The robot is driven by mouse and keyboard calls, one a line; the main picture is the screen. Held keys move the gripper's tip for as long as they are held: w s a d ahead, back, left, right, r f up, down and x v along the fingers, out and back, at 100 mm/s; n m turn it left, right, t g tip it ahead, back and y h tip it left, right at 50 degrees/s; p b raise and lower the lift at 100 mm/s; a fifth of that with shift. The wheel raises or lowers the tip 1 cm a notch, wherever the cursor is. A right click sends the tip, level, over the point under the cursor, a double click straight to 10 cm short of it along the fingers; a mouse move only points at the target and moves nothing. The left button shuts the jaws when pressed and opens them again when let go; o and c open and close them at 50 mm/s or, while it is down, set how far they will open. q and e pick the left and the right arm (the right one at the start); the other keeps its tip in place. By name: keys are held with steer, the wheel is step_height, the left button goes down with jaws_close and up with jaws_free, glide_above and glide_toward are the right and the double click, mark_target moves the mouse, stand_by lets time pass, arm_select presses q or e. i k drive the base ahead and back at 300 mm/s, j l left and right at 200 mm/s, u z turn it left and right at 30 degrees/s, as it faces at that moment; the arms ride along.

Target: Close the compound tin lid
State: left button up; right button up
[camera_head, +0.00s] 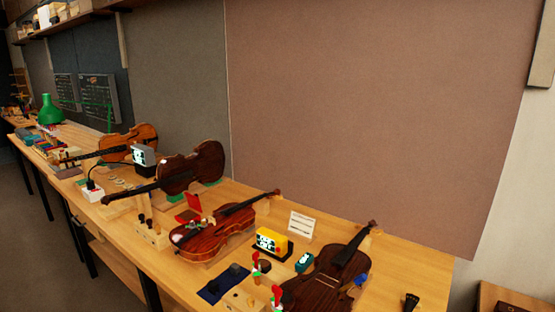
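A small red case (187,215) lies on the bench behind the reddish violin, with a red flap (193,202) standing up at its back. It looks like an open tin with its lid raised, but it is too small to be sure it is the compound tin. A small dark round item (262,266) sits near the front of the bench; I cannot tell what it is. Neither of my grippers shows in the head view.
A long wooden bench (420,272) runs along the wall. A reddish violin (208,236) and a dark violin (322,280) lie on it. Between them stand a yellow device (270,243), a small green device (304,262) and a white card (301,225). A dark blue cloth (222,285) lies in front.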

mark_target(193, 202)
steer(key=j+z, duration=0.3)
steer(key=j, duration=0.45)
steer(key=j+z, duration=0.3)
steer(key=j, duration=0.5)
steer(key=k, duration=0.05)
